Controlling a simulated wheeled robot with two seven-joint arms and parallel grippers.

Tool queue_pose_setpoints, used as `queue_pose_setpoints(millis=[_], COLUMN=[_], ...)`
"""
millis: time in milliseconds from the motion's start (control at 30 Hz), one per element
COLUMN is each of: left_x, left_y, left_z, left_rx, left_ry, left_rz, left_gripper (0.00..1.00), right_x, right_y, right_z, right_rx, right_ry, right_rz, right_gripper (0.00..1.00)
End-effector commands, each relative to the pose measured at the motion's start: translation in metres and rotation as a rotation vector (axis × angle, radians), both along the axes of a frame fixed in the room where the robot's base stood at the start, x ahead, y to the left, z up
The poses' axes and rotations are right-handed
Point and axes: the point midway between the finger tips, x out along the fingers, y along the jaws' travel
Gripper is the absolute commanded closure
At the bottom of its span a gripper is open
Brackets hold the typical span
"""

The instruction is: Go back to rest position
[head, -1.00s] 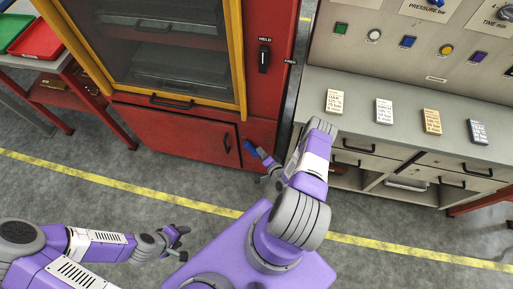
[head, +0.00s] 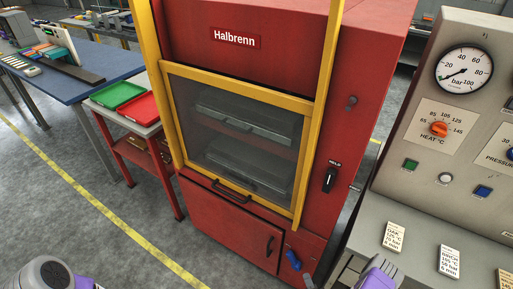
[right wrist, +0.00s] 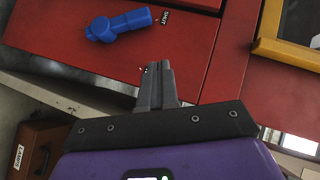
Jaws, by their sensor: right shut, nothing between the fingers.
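My right gripper (right wrist: 154,75) is shut and empty in the right wrist view, its fingers together in front of the red press (head: 232,228). A blue valve handle (right wrist: 120,25), beside a label reading SHUT (right wrist: 165,18), lies just beyond the fingertips with a gap between. The handle also shows low on the press in the head view (head: 292,259). There, only a grey tip of my right gripper (head: 308,281) shows at the bottom edge, near my purple right arm. Part of my left arm shows at the bottom left; its gripper is out of frame.
The yellow-framed guard (head: 300,190) covers the press window. A control console (head: 420,120) with labelled cards (head: 394,236) stands at the right. A side table (head: 145,127) holds a green tray (head: 115,95) and a red tray (head: 141,110). The floor at left is clear.

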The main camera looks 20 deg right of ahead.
Motion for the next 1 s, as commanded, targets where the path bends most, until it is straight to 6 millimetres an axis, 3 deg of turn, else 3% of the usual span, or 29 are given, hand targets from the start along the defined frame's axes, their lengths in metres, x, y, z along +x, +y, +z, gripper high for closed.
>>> queue_pose_setpoints(millis=[167,267,400,500,633,800,1000], left_x=[0.000,0.000,0.000,0.000,0.000,0.000,0.000], left_y=[0.000,0.000,0.000,0.000,0.000,0.000,0.000], left_z=[0.000,0.000,0.000,0.000,0.000,0.000,0.000], left_rx=[0.000,0.000,0.000,0.000,0.000,0.000,0.000], left_ry=[0.000,0.000,0.000,0.000,0.000,0.000,0.000], left_rz=[0.000,0.000,0.000,0.000,0.000,0.000,0.000], left_gripper=[0.46,0.46,0.46,0.46,0.46,0.46,0.46], right_x=[0.007,0.027,0.058,0.065,0.050,0.006,-0.032], right_y=[0.004,0.020,0.068,0.114,0.174,0.233,0.261], right_z=[0.001,0.003,0.011,0.025,0.051,0.090,0.117], right_rx=[-0.007,-0.033,-0.097,-0.146,-0.203,-0.252,-0.268], right_ry=[0.026,0.112,0.325,0.490,0.681,0.868,0.968], right_rz=[0.023,0.099,0.304,0.485,0.738,1.030,1.207], right_gripper=[1.00,1.00,1.00,1.00,1.00,1.00,1.00])
